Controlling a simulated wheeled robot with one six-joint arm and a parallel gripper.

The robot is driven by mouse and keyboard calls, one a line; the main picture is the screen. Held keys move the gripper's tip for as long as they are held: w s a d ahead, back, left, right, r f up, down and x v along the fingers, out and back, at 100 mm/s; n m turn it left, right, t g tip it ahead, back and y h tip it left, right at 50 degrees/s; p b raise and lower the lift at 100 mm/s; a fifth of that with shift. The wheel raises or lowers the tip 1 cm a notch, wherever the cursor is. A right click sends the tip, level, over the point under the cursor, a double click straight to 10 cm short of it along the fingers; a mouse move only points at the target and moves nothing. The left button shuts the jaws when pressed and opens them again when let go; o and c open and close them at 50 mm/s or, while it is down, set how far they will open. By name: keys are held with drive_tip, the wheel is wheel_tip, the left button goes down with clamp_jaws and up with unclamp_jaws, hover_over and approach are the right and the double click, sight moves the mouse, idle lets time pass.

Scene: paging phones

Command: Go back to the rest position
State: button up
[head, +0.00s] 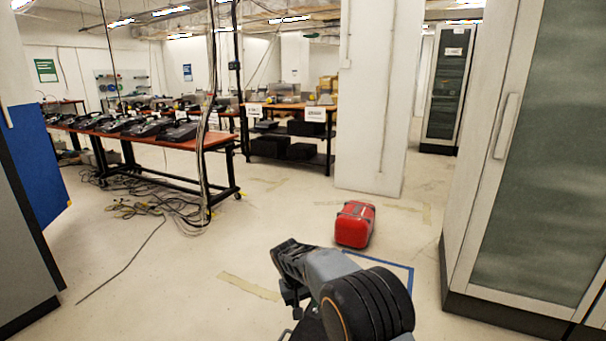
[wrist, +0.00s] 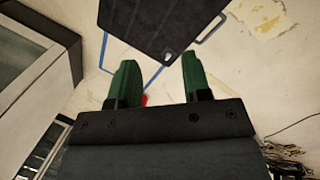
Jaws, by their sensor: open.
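My gripper (wrist: 158,62) shows in the wrist view with two green fingers spread apart. Nothing is held between them. The fingers point toward the floor and a dark panel, which may be part of my own body. In the head view my arm is folded at the bottom centre, and its fingertips cannot be made out there.
A red case (head: 355,224) stands on the floor beyond my arm, near a blue floor line (head: 398,266). Tall cabinets (head: 535,150) stand at the right. Cables (head: 165,207) lie beneath a table (head: 200,142) with phones. Bare floor lies at front left.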

drive_tip(key=s+d+r+m+t+y+p, duration=0.1)
drive_tip(key=s+d+r+p, duration=0.4)
drive_tip(key=s+r, duration=0.3)
drive_tip(key=s+d+r+m+t+y+p, duration=0.1)
drive_tip(key=s+d+r+p, duration=0.4)
drive_tip(key=s+r, duration=0.3)
drive_tip(key=s+d+r+t+y+p, duration=0.1)
drive_tip(key=s+d+r+p, duration=0.5)
drive_tip(key=r, duration=0.8)
drive_tip(key=s, duration=0.3)
drive_tip(key=shift+r+m+p, duration=0.25)
drive_tip(key=shift+m+p, duration=0.1)
drive_tip(key=shift+m, duration=0.05)
